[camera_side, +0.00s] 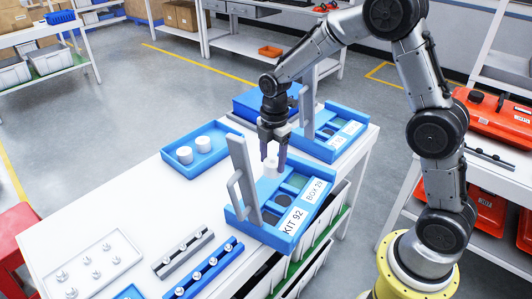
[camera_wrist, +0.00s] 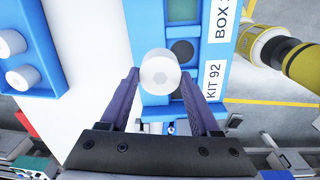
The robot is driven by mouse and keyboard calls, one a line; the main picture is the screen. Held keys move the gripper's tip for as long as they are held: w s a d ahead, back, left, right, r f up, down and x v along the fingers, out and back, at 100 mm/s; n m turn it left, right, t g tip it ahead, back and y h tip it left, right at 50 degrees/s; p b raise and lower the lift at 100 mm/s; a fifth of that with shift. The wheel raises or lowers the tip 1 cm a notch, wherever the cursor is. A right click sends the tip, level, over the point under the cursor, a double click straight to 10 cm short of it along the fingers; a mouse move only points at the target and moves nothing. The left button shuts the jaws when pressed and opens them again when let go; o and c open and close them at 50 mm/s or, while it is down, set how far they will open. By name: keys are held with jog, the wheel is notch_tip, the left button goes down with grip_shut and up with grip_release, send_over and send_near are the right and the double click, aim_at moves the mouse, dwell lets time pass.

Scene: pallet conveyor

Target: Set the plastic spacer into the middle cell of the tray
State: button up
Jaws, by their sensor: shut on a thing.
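My gripper (camera_side: 273,158) is shut on a white plastic spacer (camera_side: 271,167), a short cylinder. In the wrist view the spacer (camera_wrist: 160,73) shows between the two dark fingers of my gripper (camera_wrist: 160,90). The blue tray (camera_side: 287,240) labelled KIT 92 and BOX 29 lies below. The wrist view shows the tray (camera_wrist: 196,75) with a green-floored cell, a cell with a dark round spot, and a part hidden by the spacer. The spacer appears above the tray; its exact height is unclear. The spacer overlaps the edge of the cells in the wrist view.
A grey handle plate (camera_side: 242,180) stands up at the tray's left side, close to my gripper. A second blue tray (camera_side: 330,150) is behind. A blue bin (camera_side: 180,170) holds two white cylinders. Racks of metal parts (camera_side: 205,268) lie at front left; the white tabletop (camera_side: 120,215) between is clear.

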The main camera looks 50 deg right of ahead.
send_over(283, 201)
jog(key=f, duration=0.1)
jog(key=shift+a+f, duration=0.1)
jog(key=shift+f, duration=2.55)
jog(key=shift+f, duration=0.9)
jog(key=o, duration=1.4)
jog(key=shift+o, duration=0.4)
notch_tip(283, 201, up, 7)
jog(key=shift+r, duration=0.1)
